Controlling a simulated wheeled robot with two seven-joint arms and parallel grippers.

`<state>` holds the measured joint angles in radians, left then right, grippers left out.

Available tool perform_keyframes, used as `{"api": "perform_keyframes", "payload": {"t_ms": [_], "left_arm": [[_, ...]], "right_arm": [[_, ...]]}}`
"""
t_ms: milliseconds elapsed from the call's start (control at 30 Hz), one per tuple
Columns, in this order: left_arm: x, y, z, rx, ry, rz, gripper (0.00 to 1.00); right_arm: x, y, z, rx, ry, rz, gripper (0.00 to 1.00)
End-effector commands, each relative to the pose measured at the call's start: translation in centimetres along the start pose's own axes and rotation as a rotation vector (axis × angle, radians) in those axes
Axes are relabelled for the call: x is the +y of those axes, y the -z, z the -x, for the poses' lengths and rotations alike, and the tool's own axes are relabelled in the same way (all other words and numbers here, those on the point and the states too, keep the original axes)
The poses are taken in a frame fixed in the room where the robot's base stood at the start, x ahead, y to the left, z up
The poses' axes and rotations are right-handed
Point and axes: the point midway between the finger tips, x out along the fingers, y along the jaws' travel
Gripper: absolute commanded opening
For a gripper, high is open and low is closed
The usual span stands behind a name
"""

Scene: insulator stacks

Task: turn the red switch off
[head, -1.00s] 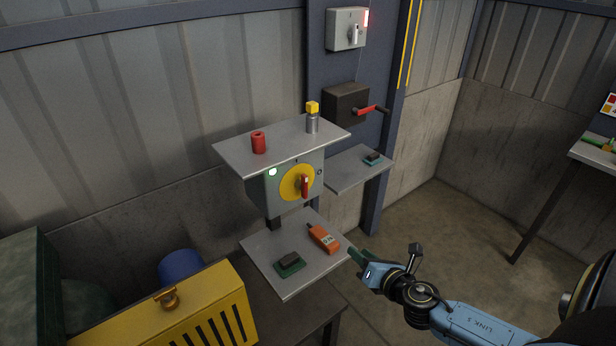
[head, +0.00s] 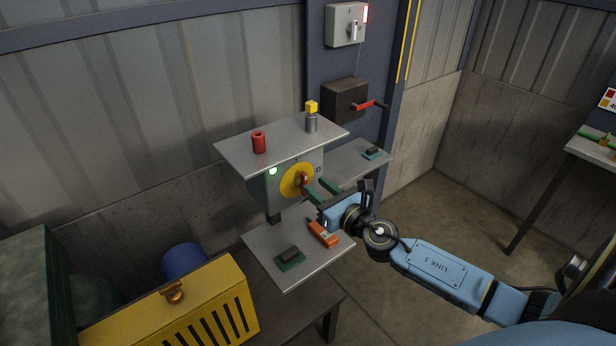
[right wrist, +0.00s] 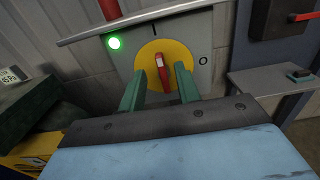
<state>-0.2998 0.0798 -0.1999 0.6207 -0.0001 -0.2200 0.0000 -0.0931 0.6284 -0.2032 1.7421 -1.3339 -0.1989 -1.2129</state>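The red switch (head: 303,179) is a red handle on a yellow disc (head: 290,184), on the front of a grey box between two shelves. In the right wrist view the red handle (right wrist: 162,70) stands nearly upright, towards the "I" mark; the "O" mark is to the right. A green lamp (right wrist: 114,43) glows at upper left. My right gripper (head: 320,189) is open in front of the disc. In the right wrist view its green fingers (right wrist: 158,84) appear on either side of the handle; I cannot tell whether they touch it. My left gripper is not in view.
The upper shelf (head: 235,150) holds a red cylinder (head: 259,142) and a yellow-topped post (head: 311,117). The lower shelf (head: 290,240) holds an orange meter (head: 322,233) below my gripper. A dark box with a red lever (head: 367,105) is on the column.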

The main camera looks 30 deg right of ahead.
Motion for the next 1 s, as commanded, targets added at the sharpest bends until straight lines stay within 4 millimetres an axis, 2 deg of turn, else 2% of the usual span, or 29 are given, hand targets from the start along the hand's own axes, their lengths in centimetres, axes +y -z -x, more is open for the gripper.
{"api": "perform_keyframes", "payload": {"t_ms": [100, 300, 700, 933, 1000], "left_arm": [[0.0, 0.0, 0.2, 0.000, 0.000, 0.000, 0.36], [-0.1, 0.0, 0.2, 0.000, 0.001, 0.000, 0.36], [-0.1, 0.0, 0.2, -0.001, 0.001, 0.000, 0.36], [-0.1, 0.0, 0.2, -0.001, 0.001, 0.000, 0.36], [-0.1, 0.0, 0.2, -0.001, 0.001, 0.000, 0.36]], "right_arm": [[0.0, -0.1, -2.0, -0.002, 0.001, -0.002, 0.33], [0.0, 0.0, -4.0, -0.001, 0.000, -0.001, 0.33], [0.0, 0.1, -4.5, 0.001, -0.001, -0.001, 0.33], [0.0, 0.1, -4.5, 0.001, 0.000, -0.001, 0.03], [0.0, 0.1, -4.5, 0.001, 0.000, -0.001, 0.00]]}}
